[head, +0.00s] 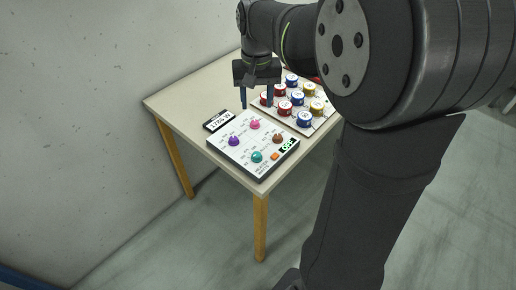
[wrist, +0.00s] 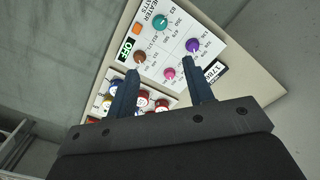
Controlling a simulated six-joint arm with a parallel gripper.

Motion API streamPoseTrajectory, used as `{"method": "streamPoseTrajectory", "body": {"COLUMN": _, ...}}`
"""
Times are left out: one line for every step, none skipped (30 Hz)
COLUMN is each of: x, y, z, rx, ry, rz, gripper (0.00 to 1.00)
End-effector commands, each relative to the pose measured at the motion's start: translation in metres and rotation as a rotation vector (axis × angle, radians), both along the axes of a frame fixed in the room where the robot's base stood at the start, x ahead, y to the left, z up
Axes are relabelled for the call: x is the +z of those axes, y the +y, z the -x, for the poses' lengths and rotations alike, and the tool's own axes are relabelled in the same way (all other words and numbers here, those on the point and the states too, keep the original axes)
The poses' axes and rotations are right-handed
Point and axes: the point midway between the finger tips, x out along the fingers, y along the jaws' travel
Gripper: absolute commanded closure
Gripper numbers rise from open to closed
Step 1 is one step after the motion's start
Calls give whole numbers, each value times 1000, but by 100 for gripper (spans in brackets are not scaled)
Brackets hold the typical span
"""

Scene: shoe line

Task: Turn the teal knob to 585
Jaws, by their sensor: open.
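The teal knob (head: 257,157) sits at the front of a white control panel (head: 231,151) on the table. In the wrist view the teal knob (wrist: 160,22) is near the top, with printed numbers around it too small to read surely. My gripper (head: 257,106) is above the table behind the panel, pointing down. In the wrist view my gripper (wrist: 160,80) has its two fingers spread wide, with nothing between them touching. The fingertips are apart from the teal knob. The knob's pointer setting cannot be told.
The panel also has a purple knob (head: 234,141), a pink knob (head: 255,124), a brown knob (head: 278,139), an orange button (head: 275,156) and a green-lit display (head: 288,146). A board (head: 318,121) with several red, blue and yellow round pieces lies to the right.

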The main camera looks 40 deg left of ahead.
Motion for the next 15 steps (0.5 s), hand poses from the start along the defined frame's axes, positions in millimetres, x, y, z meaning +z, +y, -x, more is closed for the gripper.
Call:
{"method": "streamPoseTrajectory", "body": {"x": -5, "y": 0, "z": 0, "rx": 93, "ry": 1, "rz": 2, "gripper": 52}}
{"method": "streamPoseTrajectory", "body": {"x": -7, "y": 0, "z": 1, "rx": 155, "ry": 1, "rz": 2, "gripper": 52}}
{"method": "streamPoseTrajectory", "body": {"x": -10, "y": 0, "z": 1, "rx": 237, "ry": 0, "rz": 1, "gripper": 52}}
{"method": "streamPoseTrajectory", "body": {"x": -12, "y": 0, "z": 1, "rx": 296, "ry": -1, "rz": 1, "gripper": 52}}
{"method": "streamPoseTrajectory", "body": {"x": -14, "y": 0, "z": 1, "rx": 354, "ry": -1, "rz": 1, "gripper": 52}}
{"method": "streamPoseTrajectory", "body": {"x": -17, "y": 0, "z": 1, "rx": 424, "ry": 0, "rz": 1, "gripper": 52}}
{"method": "streamPoseTrajectory", "body": {"x": -19, "y": -1, "z": 1, "rx": 474, "ry": 0, "rz": 1, "gripper": 52}}
{"method": "streamPoseTrajectory", "body": {"x": -21, "y": -1, "z": 1, "rx": 519, "ry": -2, "rz": 1, "gripper": 52}}
{"method": "streamPoseTrajectory", "body": {"x": -23, "y": 0, "z": 1, "rx": 573, "ry": -3, "rz": 0, "gripper": 52}}
{"method": "streamPoseTrajectory", "body": {"x": -24, "y": 0, "z": 1, "rx": 608, "ry": -3, "rz": 0, "gripper": 52}}
{"method": "streamPoseTrajectory", "body": {"x": -25, "y": 0, "z": 1, "rx": 639, "ry": -3, "rz": -1, "gripper": 52}}
{"method": "streamPoseTrajectory", "body": {"x": -26, "y": 0, "z": 1, "rx": 674, "ry": -4, "rz": -1, "gripper": 52}}
{"method": "streamPoseTrajectory", "body": {"x": -26, "y": 0, "z": 1, "rx": 694, "ry": -4, "rz": -1, "gripper": 52}}
{"method": "streamPoseTrajectory", "body": {"x": -27, "y": -1, "z": 2, "rx": 711, "ry": -4, "rz": -1, "gripper": 52}}
{"method": "streamPoseTrajectory", "body": {"x": -28, "y": -1, "z": 2, "rx": 726, "ry": -3, "rz": 0, "gripper": 52}}
